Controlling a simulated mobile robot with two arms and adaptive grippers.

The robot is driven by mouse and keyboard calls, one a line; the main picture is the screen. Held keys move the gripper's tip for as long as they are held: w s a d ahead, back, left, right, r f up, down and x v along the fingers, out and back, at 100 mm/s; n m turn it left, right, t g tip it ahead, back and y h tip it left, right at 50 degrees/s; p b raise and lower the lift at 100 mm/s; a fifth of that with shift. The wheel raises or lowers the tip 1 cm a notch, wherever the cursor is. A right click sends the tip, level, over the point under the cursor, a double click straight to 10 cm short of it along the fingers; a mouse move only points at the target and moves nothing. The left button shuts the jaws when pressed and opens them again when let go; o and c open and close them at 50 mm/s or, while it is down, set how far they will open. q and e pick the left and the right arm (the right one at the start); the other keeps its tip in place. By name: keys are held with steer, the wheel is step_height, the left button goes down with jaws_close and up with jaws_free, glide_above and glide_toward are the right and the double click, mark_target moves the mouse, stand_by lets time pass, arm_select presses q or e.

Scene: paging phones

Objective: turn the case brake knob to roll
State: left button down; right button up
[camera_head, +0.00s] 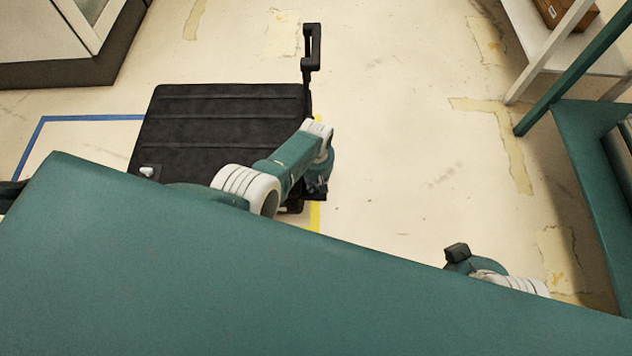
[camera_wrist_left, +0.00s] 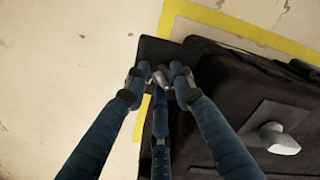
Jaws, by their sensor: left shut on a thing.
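The black case (camera_head: 215,125) lies on the floor with ridges across its top and an upright handle (camera_head: 311,50) at its far right corner. My left gripper (camera_head: 317,187) is at the case's near right edge. In the left wrist view its fingers (camera_wrist_left: 160,80) are closed around a small grey knob (camera_wrist_left: 161,76) on a dark plate (camera_wrist_left: 165,50) at the case's edge. The fingers partly hide the knob, and I cannot read any setting. Part of my right arm's end (camera_head: 458,253) shows beyond the teal surface; its fingers cannot be made out.
A second, pale knob (camera_wrist_left: 280,140) stands on a grey plate on the case; it also shows in the head view (camera_head: 147,171). Yellow and blue tape marks the floor. A teal surface (camera_head: 250,290) fills the foreground. Shelving stands at right, a cabinet at upper left. Floor right of the case is clear.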

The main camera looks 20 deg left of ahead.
mark_target(316, 186)
arm_select(q)
steer(key=c, duration=1.5)
jaws_free()
steer(key=shift+s+d+f, duration=0.2)
steer(key=shift+s, duration=0.35)
steer(key=shift+w+a, duration=0.1)
steer(key=shift+w, duration=0.05)
steer(key=shift+w+r, duration=0.15)
steer(key=shift+w, duration=0.05)
steer(key=shift+r, duration=0.1)
steer(key=shift+w+r, duration=0.1)
steer(key=shift+r, duration=0.5)
steer(key=r, duration=1)
steer(key=shift+s+r, duration=0.2)
steer(key=shift+r, duration=0.05)
